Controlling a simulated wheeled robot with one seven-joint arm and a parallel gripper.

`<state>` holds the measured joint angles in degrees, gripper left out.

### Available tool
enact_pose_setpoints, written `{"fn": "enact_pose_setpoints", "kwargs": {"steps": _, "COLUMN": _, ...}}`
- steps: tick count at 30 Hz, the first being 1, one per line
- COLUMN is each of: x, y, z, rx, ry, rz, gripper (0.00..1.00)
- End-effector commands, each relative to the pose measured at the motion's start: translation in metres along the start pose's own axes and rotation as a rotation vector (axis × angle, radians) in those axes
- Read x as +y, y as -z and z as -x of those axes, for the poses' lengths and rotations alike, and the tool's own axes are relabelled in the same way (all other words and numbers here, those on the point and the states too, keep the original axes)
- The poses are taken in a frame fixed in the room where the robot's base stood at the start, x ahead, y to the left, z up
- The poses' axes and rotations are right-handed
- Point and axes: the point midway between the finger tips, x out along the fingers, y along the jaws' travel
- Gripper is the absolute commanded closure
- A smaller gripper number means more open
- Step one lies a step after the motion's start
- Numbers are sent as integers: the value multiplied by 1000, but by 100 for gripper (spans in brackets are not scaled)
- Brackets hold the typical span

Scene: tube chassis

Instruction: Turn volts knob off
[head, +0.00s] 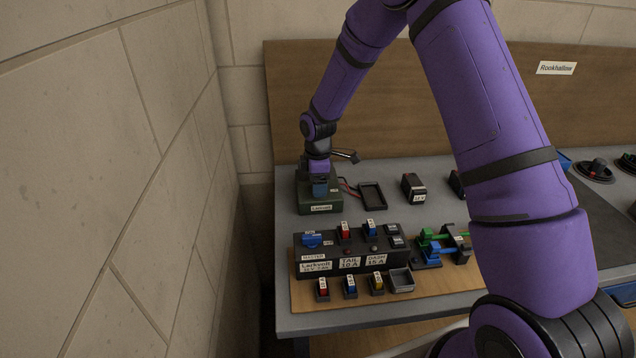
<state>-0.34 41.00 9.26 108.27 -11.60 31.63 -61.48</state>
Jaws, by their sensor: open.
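My gripper (320,187) is at the back left of the bench, pointing down over a dark green box (309,203) with a small white label on its front. A blue part shows at the gripper's lower end; I cannot tell whether it is a fingertip or a knob. No knob marked volts can be made out, and the gripper covers much of the box's top. Whether the gripper touches anything there is unclear. A blue knob (312,240) sits at the left of the black panel (300,268) in front.
The black panel carries red and blue switches and white labels. A black tray (372,196), a black block (413,187) and green and blue clamps (440,243) stand to the right. A stone wall (110,180) closes the left side. My purple arm crosses the bench's right half.

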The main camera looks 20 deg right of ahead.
Motion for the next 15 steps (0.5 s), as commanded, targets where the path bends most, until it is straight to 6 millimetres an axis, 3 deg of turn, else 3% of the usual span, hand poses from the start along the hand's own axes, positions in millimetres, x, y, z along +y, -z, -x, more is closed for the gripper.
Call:
{"fn": "enact_pose_setpoints", "kwargs": {"steps": 9, "x": 0, "y": 0, "z": -3, "rx": 0, "ry": 0, "rz": 0, "gripper": 28}}
{"fn": "enact_pose_setpoints", "kwargs": {"steps": 11, "x": 0, "y": 0, "z": -3, "rx": 0, "ry": 0, "rz": 0, "gripper": 39}}
{"fn": "enact_pose_setpoints", "kwargs": {"steps": 15, "x": 0, "y": 0, "z": -3, "rx": 0, "ry": 0, "rz": 0, "gripper": 71}}
